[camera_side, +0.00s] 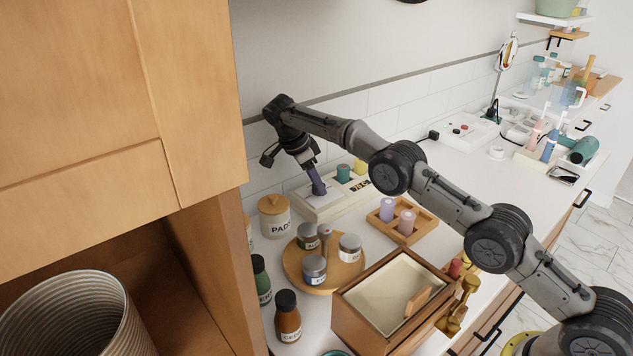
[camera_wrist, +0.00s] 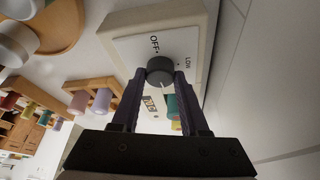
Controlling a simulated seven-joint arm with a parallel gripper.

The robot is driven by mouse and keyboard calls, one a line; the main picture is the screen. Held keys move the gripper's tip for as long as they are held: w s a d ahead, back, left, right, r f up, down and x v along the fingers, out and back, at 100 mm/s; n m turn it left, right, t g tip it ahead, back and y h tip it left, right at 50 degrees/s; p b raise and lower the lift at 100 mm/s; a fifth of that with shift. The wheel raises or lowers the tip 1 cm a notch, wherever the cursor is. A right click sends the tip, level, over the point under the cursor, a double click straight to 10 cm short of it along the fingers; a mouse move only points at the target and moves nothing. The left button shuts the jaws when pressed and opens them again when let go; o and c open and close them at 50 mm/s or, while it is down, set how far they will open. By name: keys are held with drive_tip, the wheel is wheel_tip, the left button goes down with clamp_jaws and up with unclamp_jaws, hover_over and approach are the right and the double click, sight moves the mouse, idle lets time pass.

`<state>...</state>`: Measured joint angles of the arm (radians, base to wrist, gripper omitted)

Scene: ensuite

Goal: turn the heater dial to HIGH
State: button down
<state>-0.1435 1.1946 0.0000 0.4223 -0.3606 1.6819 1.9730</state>
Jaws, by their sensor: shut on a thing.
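The heater dial (camera_wrist: 159,70) is a dark grey round knob on a white plate (camera_wrist: 128,45) in the wrist view. OFF and LOW are printed beside it; I cannot see a HIGH label. A pale line shows on the dial's near side, toward my gripper, but its exact setting is hard to tell. My gripper (camera_wrist: 159,76) has its two dark purple fingers shut on the dial, one on each side. In the side view my gripper (camera_side: 318,190) reaches down to the cream heater box (camera_side: 318,211) against the wall, and its fingers hide the dial.
Teal (camera_side: 343,173) and yellow pieces stand on the box just right of my gripper. A lidded jar (camera_side: 274,216), a round wooden tray (camera_side: 296,272) with small jars, and a wooden rack (camera_side: 417,236) with lilac and pink pieces are close by. A wooden cabinet (camera_side: 190,100) rises at left.

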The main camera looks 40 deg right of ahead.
drive_tip(key=shift+c, duration=2.1)
unclamp_jaws()
drive_tip(key=shift+r, duration=0.1)
drive_tip(key=shift+r, duration=1.15)
drive_tip(key=shift+s+r, duration=0.35)
drive_tip(key=shift+r, duration=0.5)
drive_tip(key=s+r, duration=0.8)
drive_tip(key=s, duration=0.5)
drive_tip(key=shift+s+r, duration=0.2)
drive_tip(key=shift+r, duration=0.2)
drive_tip(key=shift+d, duration=0.1)
